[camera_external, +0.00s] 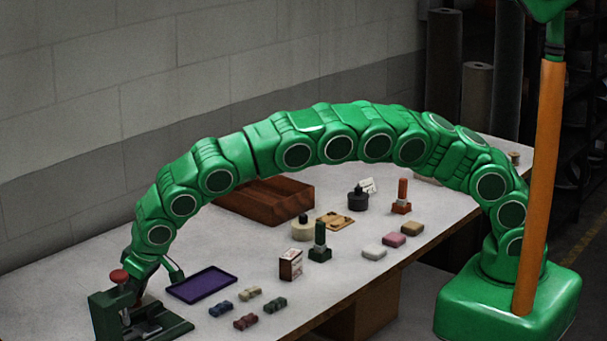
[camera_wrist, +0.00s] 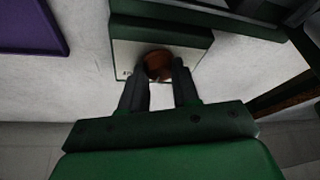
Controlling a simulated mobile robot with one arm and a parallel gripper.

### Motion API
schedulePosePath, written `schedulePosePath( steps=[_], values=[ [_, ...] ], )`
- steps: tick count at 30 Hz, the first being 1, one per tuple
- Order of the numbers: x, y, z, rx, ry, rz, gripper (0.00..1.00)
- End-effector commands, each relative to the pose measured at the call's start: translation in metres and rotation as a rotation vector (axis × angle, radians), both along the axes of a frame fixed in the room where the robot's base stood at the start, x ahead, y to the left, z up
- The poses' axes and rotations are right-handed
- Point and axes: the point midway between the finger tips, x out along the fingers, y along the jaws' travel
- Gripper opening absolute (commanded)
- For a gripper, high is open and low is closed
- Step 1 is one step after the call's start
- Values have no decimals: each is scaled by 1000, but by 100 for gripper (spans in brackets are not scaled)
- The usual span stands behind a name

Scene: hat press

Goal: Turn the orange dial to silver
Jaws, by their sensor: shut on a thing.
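The orange dial (camera_wrist: 157,62) shows in the wrist view as a dark orange-brown round knob on a pale plate (camera_wrist: 125,50) fixed to the green press. My gripper (camera_wrist: 161,72) has its two dark fingers closed on either side of the dial. Small marks show on the plate left of the dial but are too small to read, so I cannot tell its setting. In the outside view the green press (camera_external: 165,328) stands at the near left of the table, with a red knob (camera_external: 119,276) on top. My gripper reaches behind the press there, and the dial is hidden.
A purple tray (camera_external: 202,285) lies just right of the press and shows in the wrist view (camera_wrist: 30,25). Small coloured blocks (camera_external: 246,321), a little box (camera_external: 291,264), stamps (camera_external: 320,242) and a wooden box (camera_external: 265,203) stand farther right. The wall runs behind the table.

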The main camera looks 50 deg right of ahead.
Motion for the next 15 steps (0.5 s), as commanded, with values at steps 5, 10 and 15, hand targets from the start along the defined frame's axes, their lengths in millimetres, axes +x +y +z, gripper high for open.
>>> schedulePosePath(
  steps=[5,10,15],
  values=[
    [0,1,-1,0,0,-141,0],
    [0,2,1,3,-1,-253,0],
    [1,1,0,-1,1,-330,0]
  ],
)
